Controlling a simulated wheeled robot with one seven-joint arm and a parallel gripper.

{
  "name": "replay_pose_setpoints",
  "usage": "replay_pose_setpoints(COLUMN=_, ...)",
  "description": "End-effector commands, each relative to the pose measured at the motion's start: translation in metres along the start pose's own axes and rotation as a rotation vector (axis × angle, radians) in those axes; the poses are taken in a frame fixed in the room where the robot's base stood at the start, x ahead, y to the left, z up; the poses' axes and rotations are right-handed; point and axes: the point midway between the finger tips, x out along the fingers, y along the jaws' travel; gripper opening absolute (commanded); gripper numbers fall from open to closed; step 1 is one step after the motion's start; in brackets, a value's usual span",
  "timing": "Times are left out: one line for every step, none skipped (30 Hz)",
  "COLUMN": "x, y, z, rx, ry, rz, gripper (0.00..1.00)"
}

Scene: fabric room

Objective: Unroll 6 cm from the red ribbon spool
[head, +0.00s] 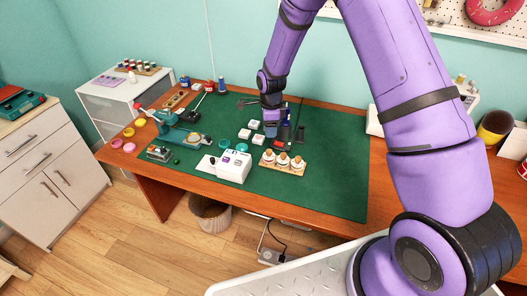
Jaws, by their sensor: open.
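My purple arm reaches over the table from the right and bends down at the back. My gripper (270,131) is open, pointing down over the middle of the green mat (325,178). It is small in the head view, and I see nothing held in it. I cannot clearly pick out a red ribbon spool. A small red thing (284,143) lies on the mat just right of and in front of my gripper. Another red thing (209,86) stands at the back left of the mat. Any ribbon end is too small to tell.
Small white boxes (257,139) lie close to my gripper. A wooden holder (283,163) with round pieces and a white device (233,167) stand nearer the front. A teal machine (178,134) stands on the left. The mat's right side is clear.

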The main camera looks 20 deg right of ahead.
Motion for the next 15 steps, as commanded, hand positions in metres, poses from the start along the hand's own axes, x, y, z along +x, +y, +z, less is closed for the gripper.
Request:
replay_pose_setpoints(x=0.003, y=0.0, z=0.0, rx=0.005, ry=0.0, rz=0.002, gripper=0.52)
replay_pose_setpoints(x=0.005, y=0.0, z=0.0, rx=0.007, ry=0.001, rz=0.002, gripper=0.52)
replay_pose_setpoints(x=0.007, y=0.0, z=0.0, rx=0.009, ry=0.001, rz=0.003, gripper=0.52)
replay_pose_setpoints(x=0.01, y=0.0, z=0.0, rx=0.01, ry=0.001, rz=0.004, gripper=0.52)
replay_pose_setpoints(x=0.012, y=0.0, z=0.0, rx=0.01, ry=0.002, rz=0.004, gripper=0.52)
replay_pose_setpoints(x=0.016, y=0.0, z=0.0, rx=0.009, ry=0.002, rz=0.004, gripper=0.52)
replay_pose_setpoints(x=0.02, y=0.0, z=0.0, rx=0.009, ry=0.002, rz=0.004, gripper=0.52)
replay_pose_setpoints(x=0.025, y=0.0, z=0.0, rx=0.009, ry=0.001, rz=0.004, gripper=0.52)
replay_pose_setpoints(x=0.032, y=0.0, z=0.0, rx=0.009, ry=0.001, rz=0.005, gripper=0.52)
replay_pose_setpoints(x=0.037, y=0.0, z=0.0, rx=0.008, ry=0.001, rz=0.005, gripper=0.52)
replay_pose_setpoints(x=0.042, y=0.0, z=0.0, rx=0.007, ry=0.002, rz=0.005, gripper=0.52)
replay_pose_setpoints(x=0.05, y=0.0, z=0.0, rx=0.008, ry=0.001, rz=0.005, gripper=0.52)
replay_pose_setpoints(x=0.055, y=0.001, z=0.001, rx=0.008, ry=0.001, rz=0.005, gripper=0.52)
replay_pose_setpoints(x=0.061, y=0.001, z=0.0, rx=0.007, ry=0.001, rz=0.006, gripper=0.52)
replay_pose_setpoints(x=0.068, y=0.001, z=0.0, rx=0.007, ry=0.001, rz=0.005, gripper=0.52)
